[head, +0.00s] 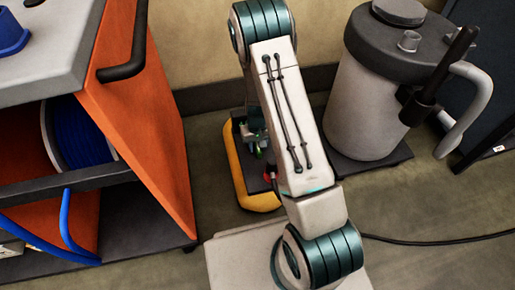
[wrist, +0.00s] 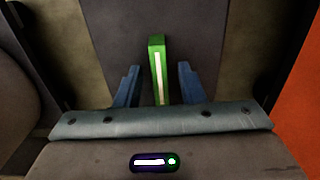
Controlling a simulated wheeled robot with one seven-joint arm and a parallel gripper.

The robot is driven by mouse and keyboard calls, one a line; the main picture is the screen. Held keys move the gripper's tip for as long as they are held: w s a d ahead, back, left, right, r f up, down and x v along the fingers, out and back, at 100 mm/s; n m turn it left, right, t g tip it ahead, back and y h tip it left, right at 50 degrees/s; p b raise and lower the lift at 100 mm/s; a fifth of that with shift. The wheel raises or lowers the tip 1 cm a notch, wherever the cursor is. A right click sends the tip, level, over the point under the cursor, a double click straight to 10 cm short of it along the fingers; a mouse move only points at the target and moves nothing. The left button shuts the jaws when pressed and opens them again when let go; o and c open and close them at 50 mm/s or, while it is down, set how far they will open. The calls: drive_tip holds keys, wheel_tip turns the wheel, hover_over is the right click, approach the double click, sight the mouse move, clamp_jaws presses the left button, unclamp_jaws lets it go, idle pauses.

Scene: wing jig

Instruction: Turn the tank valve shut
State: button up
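A green bar with a white stripe (wrist: 156,52), which looks like the valve's handle, stands upright in the middle of the wrist view. My gripper (wrist: 158,67) is open, with one blue finger on each side of the bar. A gap shows between the bar and each finger; how deep the bar sits between them I cannot tell. In the head view, a yellow rounded body (head: 241,178) stands on the floor, partly hidden behind my arm. Small green and red parts show beside it. My gripper is mostly hidden there, and the valve's angle is unclear.
An orange cabinet (head: 150,120) with a dark handle and a blue reel (head: 80,135) stands at left. A grey canister (head: 365,110) with a dark lid and side pipe stands at right. A black cable (head: 430,242) lies on the floor at lower right.

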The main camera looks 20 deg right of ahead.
drive_tip(key=shift+f, duration=0.35)
clamp_jaws()
